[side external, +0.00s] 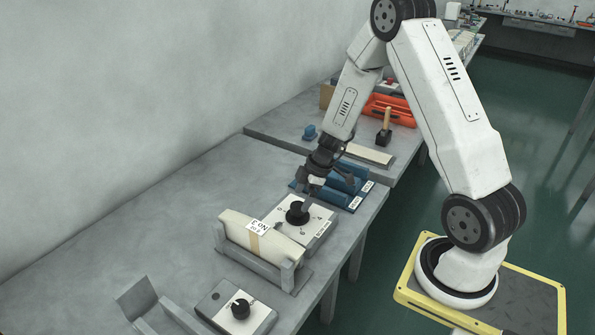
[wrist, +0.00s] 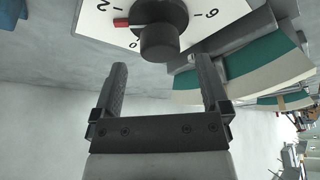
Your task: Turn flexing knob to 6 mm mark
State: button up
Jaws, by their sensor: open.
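A black knob (side external: 297,212) stands on a light dial plate (side external: 318,222) on the grey bench. A 2 and a character that looks like a 6 also show on the dial. My gripper (side external: 318,182) is just above and beside this knob. In the wrist view my gripper (wrist: 161,65) is open and empty, its fingertips apart from the knob, which lies ahead of the gap.
A cream block (side external: 258,236) with a label sits in a grey fixture beside the dial plate. A second black knob (side external: 240,308) is at the front. The bench left of the fixture is clear.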

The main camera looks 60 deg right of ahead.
jog(key=v, duration=0.5)
jog(key=s+a+r+m+h, duration=0.1)
jog(key=s+a+r+m, duration=0.2)
jog(key=a, duration=0.4)
jog(key=s+a+r+m+h, duration=0.2)
jog(key=s+a+r+m, duration=0.1)
jog(key=s+a+m, duration=0.3)
jog(key=shift+s+a+r+g, duration=0.15)
jog(key=shift+a+r+g, duration=0.15)
jog(key=shift+a, duration=0.75)
dwell(0.6)
dwell(0.5)
jog(key=n+g, duration=0.3)
jog(key=n, duration=1.5)
send_near(297, 204)
jog(key=shift+s+a+f, duration=0.35)
jog(key=shift+a+f, duration=0.2)
jog(key=shift+a, duration=0.1)
jog(key=shift+w+d+f+n, duration=0.25)
jog(key=shift+d+n, duration=0.2)
jog(key=shift+n, duration=0.45)
